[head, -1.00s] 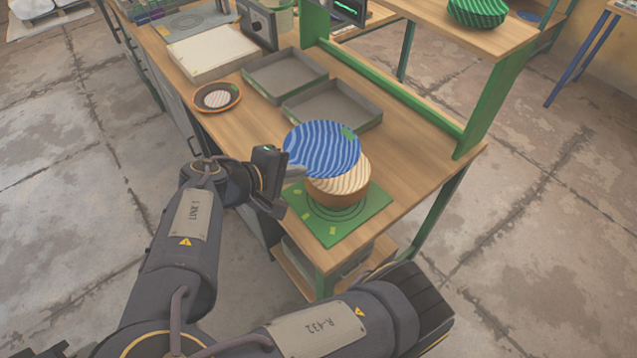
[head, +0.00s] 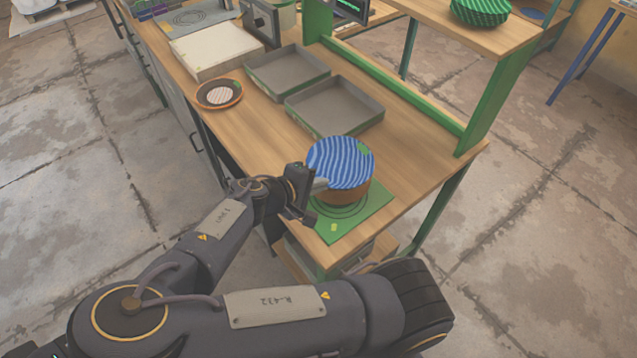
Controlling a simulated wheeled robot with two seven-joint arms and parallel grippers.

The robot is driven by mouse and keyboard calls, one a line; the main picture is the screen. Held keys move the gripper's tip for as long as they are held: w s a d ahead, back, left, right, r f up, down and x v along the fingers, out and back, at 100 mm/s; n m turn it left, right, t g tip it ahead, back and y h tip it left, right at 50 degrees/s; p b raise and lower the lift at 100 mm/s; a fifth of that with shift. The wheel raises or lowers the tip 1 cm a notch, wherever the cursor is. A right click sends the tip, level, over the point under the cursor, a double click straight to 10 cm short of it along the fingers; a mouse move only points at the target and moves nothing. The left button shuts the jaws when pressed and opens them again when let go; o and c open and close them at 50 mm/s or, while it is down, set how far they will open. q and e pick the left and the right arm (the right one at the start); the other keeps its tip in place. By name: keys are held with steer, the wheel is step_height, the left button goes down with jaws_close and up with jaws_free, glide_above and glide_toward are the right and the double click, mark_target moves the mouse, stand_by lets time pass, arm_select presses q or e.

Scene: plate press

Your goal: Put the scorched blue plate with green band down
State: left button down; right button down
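The blue plate (head: 341,160) has wavy pale stripes and a small green patch near its upper right rim. It lies over a brown-sided round stack (head: 350,195) on a green mat (head: 335,230) at the table's near corner. I cannot tell whether the plate touches the stack or hovers just above it. My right gripper (head: 320,184) is at the plate's lower left rim, with its fingers appearing shut on that edge; the fingertips are partly hidden. The cream striped top of the stack is hidden under the plate. My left gripper is not in view.
Two grey trays (head: 334,131) (head: 287,91) lie behind the stack. A brown dish (head: 219,80) with a pale striped disc is at the left edge. A green post (head: 492,100) and rail border the right side.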

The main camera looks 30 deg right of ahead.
steer(key=shift+f, duration=0.3)
steer(key=c, duration=2.1)
jaws_free()
steer(key=shift+s+a, duration=0.1)
steer(key=shift+s, duration=0.05)
steer(key=shift+o, duration=0.6)
steer(key=shift+f, duration=0.1)
